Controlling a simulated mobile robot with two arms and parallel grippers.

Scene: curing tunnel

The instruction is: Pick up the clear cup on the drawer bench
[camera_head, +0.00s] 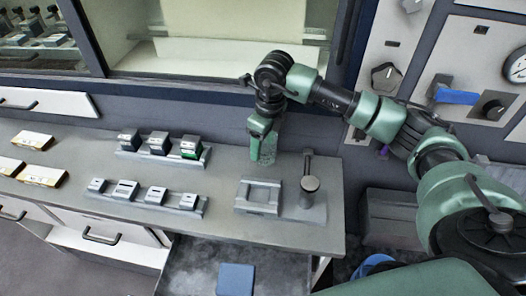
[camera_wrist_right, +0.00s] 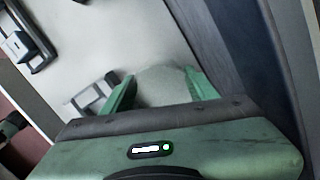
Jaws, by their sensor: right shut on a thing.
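My right gripper (camera_head: 263,143) reaches down over the back of the drawer bench (camera_head: 232,180), near the wall under the window. It is shut on the clear cup (camera_head: 268,152), which looks pale and see-through and is partly hidden by the fingers. In the right wrist view the cup (camera_wrist_right: 162,86) sits between the two green fingers (camera_wrist_right: 160,92), one on each side. I cannot tell whether the cup's base touches the bench top. My left gripper is not in view.
A grey fixture (camera_head: 258,197) and an upright post with a round knob (camera_head: 309,184) stand just in front. A control panel (camera_head: 440,75) with knobs is at the right.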

